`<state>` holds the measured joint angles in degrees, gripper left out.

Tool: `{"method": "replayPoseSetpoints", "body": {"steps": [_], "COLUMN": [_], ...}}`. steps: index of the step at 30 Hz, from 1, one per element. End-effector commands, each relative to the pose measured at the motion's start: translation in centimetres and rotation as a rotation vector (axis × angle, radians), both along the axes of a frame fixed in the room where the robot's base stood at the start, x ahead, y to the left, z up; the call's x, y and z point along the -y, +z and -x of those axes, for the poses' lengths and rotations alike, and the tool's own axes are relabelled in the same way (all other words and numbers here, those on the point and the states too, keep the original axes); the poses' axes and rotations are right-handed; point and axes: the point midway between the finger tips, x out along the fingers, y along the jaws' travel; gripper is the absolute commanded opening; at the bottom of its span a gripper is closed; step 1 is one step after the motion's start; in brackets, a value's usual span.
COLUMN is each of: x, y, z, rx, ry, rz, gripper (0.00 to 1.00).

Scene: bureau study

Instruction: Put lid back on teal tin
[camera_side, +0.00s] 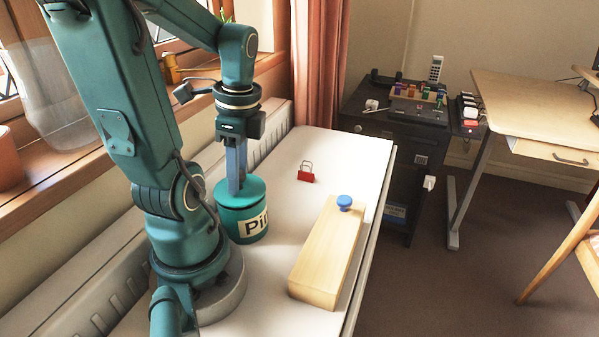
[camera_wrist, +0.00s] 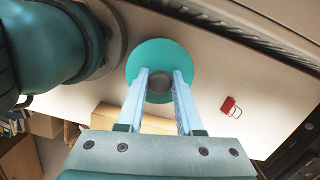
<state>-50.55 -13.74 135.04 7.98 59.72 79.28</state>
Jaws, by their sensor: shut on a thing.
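The teal tin (camera_side: 246,222), with a pale label reading "Pi…", stands upright on the white table beside my arm's base. Its teal lid (camera_side: 252,190) is on top of the tin and looks level; whether it is fully seated I cannot tell. My gripper (camera_side: 237,189) points straight down over the lid. In the wrist view my gripper (camera_wrist: 161,78) is shut on the grey knob (camera_wrist: 159,86) at the middle of the round teal lid (camera_wrist: 162,56). The lid hides the tin from above.
A long wooden block (camera_side: 328,255) with a blue knob (camera_side: 344,201) lies to the right of the tin. A red binder clip (camera_side: 306,173) sits behind on the white table (camera_side: 345,150). The radiator and window sill run along the left. The table between clip and tin is clear.

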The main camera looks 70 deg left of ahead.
Motion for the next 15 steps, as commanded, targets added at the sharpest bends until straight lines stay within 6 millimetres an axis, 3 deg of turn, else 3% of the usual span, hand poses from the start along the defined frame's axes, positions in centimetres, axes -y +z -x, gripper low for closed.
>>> {"method": "replayPoseSetpoints", "body": {"steps": [5,6,9,15], "x": [0.0,0.0,0.0,0.01], "y": [0.0,0.0,0.0,0.0], "z": [0.0,0.0,0.0,0.01], "rx": [0.0,0.0,0.0,0.0], "ry": [0.0,0.0,0.0,0.0], "rz": [0.0,0.0,0.0,0.0], "gripper": [0.0,0.39,0.7,0.7]}}
